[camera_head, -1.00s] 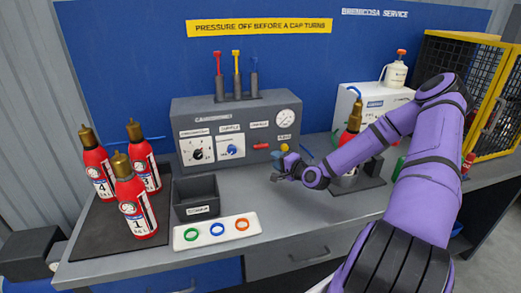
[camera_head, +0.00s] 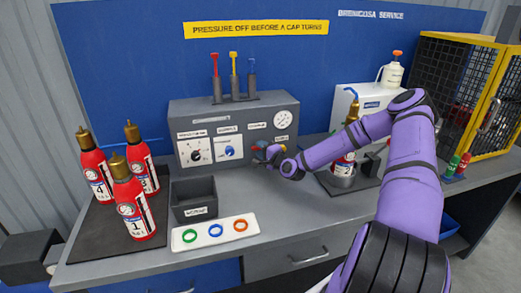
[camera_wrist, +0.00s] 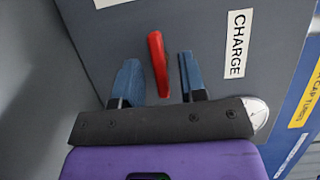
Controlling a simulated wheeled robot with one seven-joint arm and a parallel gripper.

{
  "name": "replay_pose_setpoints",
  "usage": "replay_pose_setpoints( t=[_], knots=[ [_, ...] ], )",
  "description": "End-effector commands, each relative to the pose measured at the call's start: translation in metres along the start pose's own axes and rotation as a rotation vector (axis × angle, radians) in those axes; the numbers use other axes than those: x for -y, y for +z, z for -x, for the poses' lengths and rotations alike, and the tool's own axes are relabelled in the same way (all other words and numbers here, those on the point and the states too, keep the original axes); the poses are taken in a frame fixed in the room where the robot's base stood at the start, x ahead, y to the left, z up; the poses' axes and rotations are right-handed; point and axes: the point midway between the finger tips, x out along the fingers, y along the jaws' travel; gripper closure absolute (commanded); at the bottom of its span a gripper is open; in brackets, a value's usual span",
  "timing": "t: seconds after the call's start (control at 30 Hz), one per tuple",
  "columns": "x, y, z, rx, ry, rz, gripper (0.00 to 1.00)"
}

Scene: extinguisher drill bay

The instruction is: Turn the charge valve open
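The charge valve's red lever (camera_wrist: 158,64) stands out from the grey panel beside the CHARGE label (camera_wrist: 236,43) in the wrist view. My gripper (camera_wrist: 160,75) is open, with one blue finger on each side of the lever.
The pressure gauge (camera_head: 283,119) is just above my gripper. A dark bin (camera_head: 194,205) and a white tray (camera_head: 215,240) with coloured rings lie in front of the console. Red extinguishers (camera_head: 130,205) stand at left. An extinguisher in a holder (camera_head: 343,178) stands to the right, near my forearm.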

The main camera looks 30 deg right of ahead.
Motion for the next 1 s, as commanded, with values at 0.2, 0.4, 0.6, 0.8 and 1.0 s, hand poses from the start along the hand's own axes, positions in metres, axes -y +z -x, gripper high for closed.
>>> replay_pose_setpoints(
  t=[0.2,0.4,0.6,0.8,1.0],
  knots=[
    [-0.0004,-0.0001,-0.0083,0.0,0.001,-0.001,0.62],
    [-0.0003,-0.0001,-0.0083,0.0,0.001,0.0,0.62],
    [-0.0003,-0.0001,-0.0082,0.0,0.001,0.0,1.0],
    [-0.0003,0.0,-0.0081,0.0,0.003,0.004,1.0],
    [-0.0002,0.0006,-0.0082,0.002,0.021,0.048,1.0]
  ],
)
